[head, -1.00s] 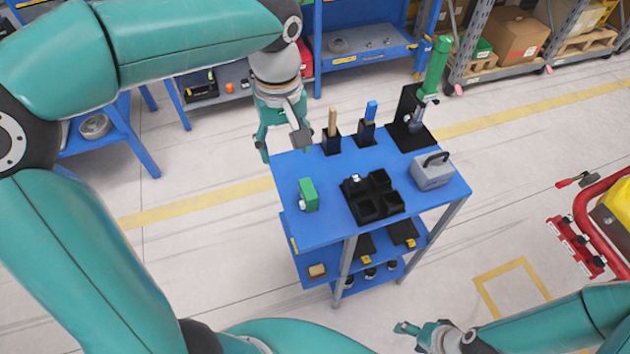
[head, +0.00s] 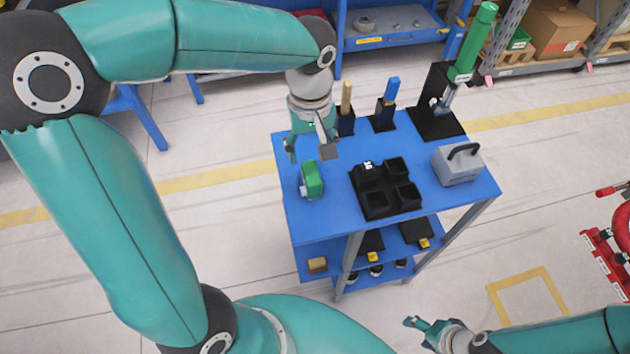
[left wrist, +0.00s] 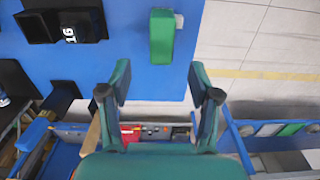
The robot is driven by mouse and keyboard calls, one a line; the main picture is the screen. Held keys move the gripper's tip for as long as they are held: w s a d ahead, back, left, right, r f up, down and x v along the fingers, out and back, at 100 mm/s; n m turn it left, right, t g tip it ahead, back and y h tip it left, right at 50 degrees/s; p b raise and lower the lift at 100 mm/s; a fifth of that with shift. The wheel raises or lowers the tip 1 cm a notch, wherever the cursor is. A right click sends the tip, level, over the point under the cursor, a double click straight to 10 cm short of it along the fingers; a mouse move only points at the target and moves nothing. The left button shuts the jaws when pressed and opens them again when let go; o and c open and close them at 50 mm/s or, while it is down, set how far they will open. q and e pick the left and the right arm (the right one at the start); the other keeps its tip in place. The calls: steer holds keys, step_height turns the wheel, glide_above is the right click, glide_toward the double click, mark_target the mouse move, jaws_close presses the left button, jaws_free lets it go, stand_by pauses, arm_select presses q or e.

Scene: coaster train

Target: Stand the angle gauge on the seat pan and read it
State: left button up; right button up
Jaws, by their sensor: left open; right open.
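A small green box-shaped device with a grey end, apparently the angle gauge (head: 313,178), stands on the blue cart top (head: 300,222) near its left side. It also shows in the left wrist view (left wrist: 162,38). My left gripper (head: 309,152) is open and empty just behind the green device, apart from it. In the left wrist view its two fingers (left wrist: 160,78) are spread, with the device beyond their tips. My right gripper (head: 414,332) is open and empty at the bottom of the head view, away from the cart. I cannot make out a seat pan.
A black compartment tray (head: 378,207), a grey case with a handle (head: 458,165), two black holders with upright handles (head: 346,122) and a black stand with a green cylinder (head: 474,42) share the cart top. A red frame (head: 603,255) is at the right edge.

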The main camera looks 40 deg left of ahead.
mark_target(312, 173)
arm_select(q)
step_height(312, 173, down, 4)
steer(key=shift+f, duration=0.2)
steer(key=shift+s+d+f, duration=0.1)
steer(key=shift+s+f, duration=0.05)
steer(key=shift+f, duration=1.3)
steer(key=shift+s+d+f, duration=0.1)
steer(key=shift+f, duration=1.35)
steer(key=shift+r, duration=0.1)
jaws_close()
